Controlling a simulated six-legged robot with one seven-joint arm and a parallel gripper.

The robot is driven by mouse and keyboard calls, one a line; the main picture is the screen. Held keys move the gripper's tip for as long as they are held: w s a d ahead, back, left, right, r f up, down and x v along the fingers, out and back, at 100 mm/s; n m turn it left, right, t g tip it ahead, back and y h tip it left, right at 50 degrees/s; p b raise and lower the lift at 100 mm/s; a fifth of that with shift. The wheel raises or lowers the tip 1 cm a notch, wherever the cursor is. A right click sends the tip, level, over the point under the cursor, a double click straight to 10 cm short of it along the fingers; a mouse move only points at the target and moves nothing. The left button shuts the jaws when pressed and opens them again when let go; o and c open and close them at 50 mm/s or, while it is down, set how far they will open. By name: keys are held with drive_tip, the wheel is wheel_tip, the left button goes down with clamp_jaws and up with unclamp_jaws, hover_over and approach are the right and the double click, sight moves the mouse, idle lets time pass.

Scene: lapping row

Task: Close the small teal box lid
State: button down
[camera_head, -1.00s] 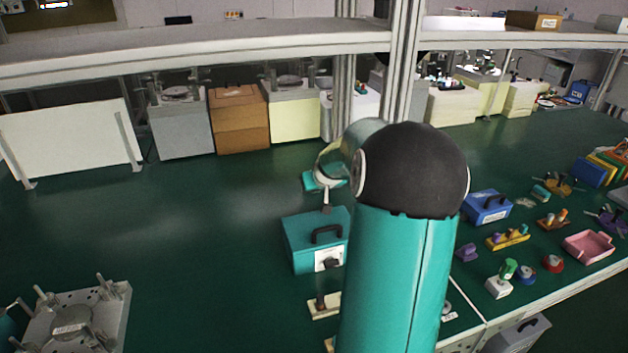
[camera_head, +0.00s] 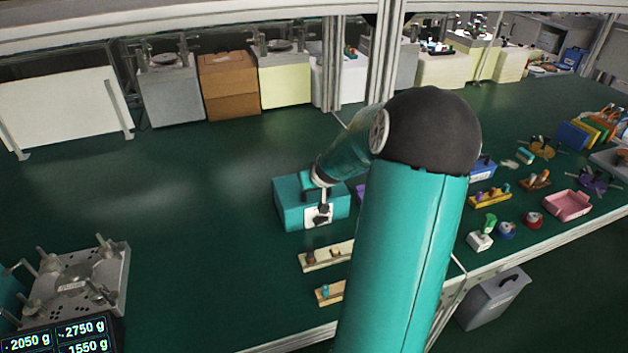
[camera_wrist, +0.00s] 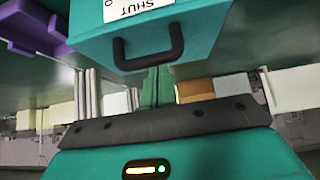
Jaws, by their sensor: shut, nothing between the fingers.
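The small teal box (camera_head: 290,212) stands on the green bench near the middle of the head view. Its top looks closed down, though my wrist hides part of it. A white label is on its front. In the wrist view the teal box (camera_wrist: 210,38) fills the top, with an upside-down "SHUT" label (camera_wrist: 128,8) and a black handle (camera_wrist: 150,60). My gripper (camera_wrist: 155,75) is shut and empty, its fingertips close to the handle; I cannot tell whether they touch. In the head view my gripper (camera_head: 323,198) is at the box's front, partly hidden.
Two wooden strips (camera_head: 328,257) with small parts lie in front of the box. A metal plate fixture (camera_head: 80,283) is at the lower left. A purple object (camera_wrist: 35,30) is beside the box. Several small items lie at the right. The bench left of the box is clear.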

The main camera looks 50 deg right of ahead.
drive_tip(key=shift+s+a+f+y, duration=0.15)
drive_tip(key=shift+s+f, duration=0.2)
drive_tip(key=shift+f, duration=0.25)
drive_tip(key=shift+s+a+f+y, duration=0.15)
drive_tip(key=shift+s+f, duration=0.2)
drive_tip(key=shift+f, duration=0.25)
drive_tip(key=shift+w+d+r, duration=0.15)
drive_tip(key=shift+w+r, duration=0.1)
drive_tip(key=shift+r, duration=0.1)
wheel_tip(320, 180, up, 5)
drive_tip(key=w, duration=0.1)
drive_tip(key=s+a+f, duration=0.1)
drive_tip(key=s+a, duration=0.3)
drive_tip(key=s, duration=0.4)
drive_tip(key=shift+a, duration=0.1)
